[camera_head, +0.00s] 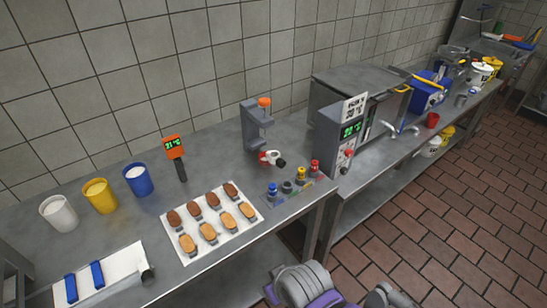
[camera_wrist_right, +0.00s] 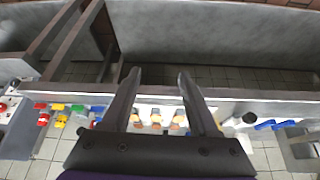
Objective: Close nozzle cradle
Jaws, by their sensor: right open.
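A grey upright stand (camera_head: 252,128) with an orange cap on its top arm is on the steel table. A red and white round part with a dark end (camera_head: 270,158) sits low at its front; I cannot tell whether this is the cradle or whether it is open. In front is a grey strip with small blue (camera_head: 272,189), grey, yellow (camera_head: 300,174) and red (camera_head: 315,167) nozzle-like pieces. My right gripper (camera_wrist_right: 156,78) shows in the right wrist view, open and empty, apart from the table's things. My left gripper is not in view.
A white sheet (camera_head: 190,255) holds rows of brown and tan biscuits. White, yellow and blue cups (camera_head: 138,180), an orange thermometer (camera_head: 174,148) and a white board (camera_head: 115,270) with blue pieces stand left. A grey oven-like machine (camera_head: 340,130) stands right of the stand.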

